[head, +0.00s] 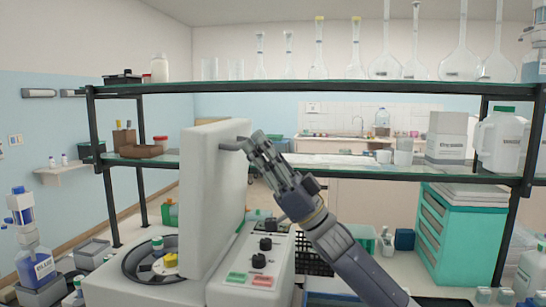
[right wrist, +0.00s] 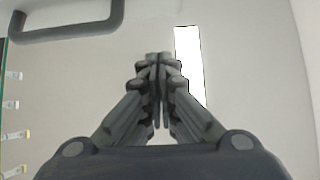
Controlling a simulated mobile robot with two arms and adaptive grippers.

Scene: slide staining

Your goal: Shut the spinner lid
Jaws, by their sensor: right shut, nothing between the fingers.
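The spinner (head: 150,292) is a pale grey machine at the lower left of the head view. Its lid (head: 212,205) stands raised, nearly upright, with a dark handle (head: 231,145) near its top. The handle also shows at the upper left of the right wrist view (right wrist: 70,30). The open round chamber (head: 132,266) holds a yellow part and a green-and-white one. My right gripper (head: 254,143) is shut and empty, with its fingertips close by the handle; I cannot tell whether they touch it. My left gripper is not in view.
A control panel with knobs (head: 258,261) lies right of the lid. A two-level glass shelf (head: 330,86) with flasks and jugs spans behind. A blue-labelled bottle (head: 36,265) stands at the left. A teal drawer unit (head: 449,235) stands at the right.

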